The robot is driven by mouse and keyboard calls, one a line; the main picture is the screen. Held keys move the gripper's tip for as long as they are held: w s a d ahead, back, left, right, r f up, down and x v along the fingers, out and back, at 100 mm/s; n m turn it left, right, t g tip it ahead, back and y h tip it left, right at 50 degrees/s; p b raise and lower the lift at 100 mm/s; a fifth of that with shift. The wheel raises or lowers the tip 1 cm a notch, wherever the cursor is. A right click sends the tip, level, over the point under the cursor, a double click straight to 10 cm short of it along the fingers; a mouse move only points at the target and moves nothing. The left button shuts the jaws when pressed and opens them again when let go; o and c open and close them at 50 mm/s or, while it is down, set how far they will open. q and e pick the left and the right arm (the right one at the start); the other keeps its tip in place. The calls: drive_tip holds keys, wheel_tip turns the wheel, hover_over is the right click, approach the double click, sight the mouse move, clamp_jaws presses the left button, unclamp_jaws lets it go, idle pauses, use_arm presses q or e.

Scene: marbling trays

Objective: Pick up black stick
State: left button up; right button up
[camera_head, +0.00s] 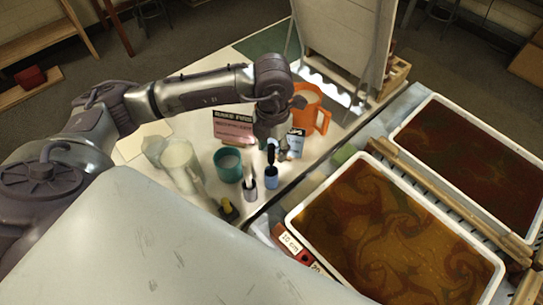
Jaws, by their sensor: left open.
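A short black stick (271,157) stands upright in a small light-blue holder (271,178) on the white table. A second dark upright piece (250,170) rises from a pale holder (250,190) just to its left. My left gripper (268,145) reaches in from the left and points down, open, at the top of the black stick. In this view it overlaps the stick's upper end; I cannot tell whether they touch. My right gripper is not in view.
A teal cup (228,165) and clear beakers (180,160) stand left of the holders. An orange jug (309,110) and a small blue-and-white box (296,143) stand behind. White-rimmed marbling trays (296,214) with wooden rails (440,195) fill the right.

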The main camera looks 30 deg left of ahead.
sight(271, 157)
use_arm(q)
drive_tip(key=f, duration=0.4)
drive_tip(key=shift+s+p, duration=0.2)
drive_tip(key=shift+p, duration=0.2)
drive_tip(key=c, duration=0.9)
